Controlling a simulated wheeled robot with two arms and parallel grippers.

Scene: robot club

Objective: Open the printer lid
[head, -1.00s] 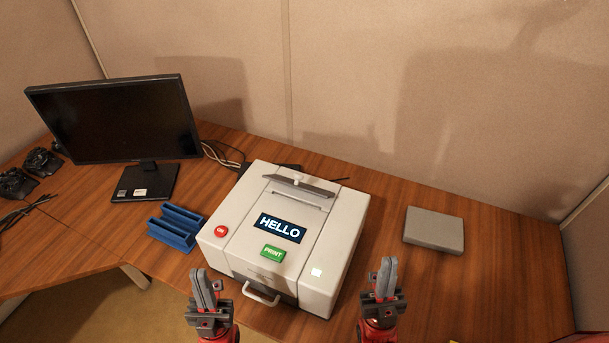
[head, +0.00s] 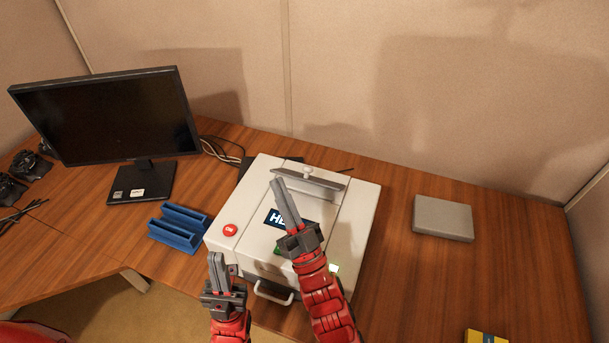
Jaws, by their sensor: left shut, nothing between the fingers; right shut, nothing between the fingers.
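The printer (head: 358,215) is a white box on the desk with a red button, a dark display and a green button, both partly hidden by my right arm. A grey flap with a small white knob, which looks like the lid (head: 307,182), lies at the back of its top; I cannot tell whether it is raised. A front handle (head: 272,293) sticks out below. My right gripper (head: 277,184) is shut and empty above the printer top, just in front of the flap. My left gripper (head: 217,258) is shut and empty at the printer's front left corner.
A monitor (head: 105,115) stands at the left, with a blue rack (head: 178,227) between it and the printer. A grey box (head: 443,218) lies to the right. A yellow item (head: 486,336) sits at the front right edge. The desk right of the printer is mostly clear.

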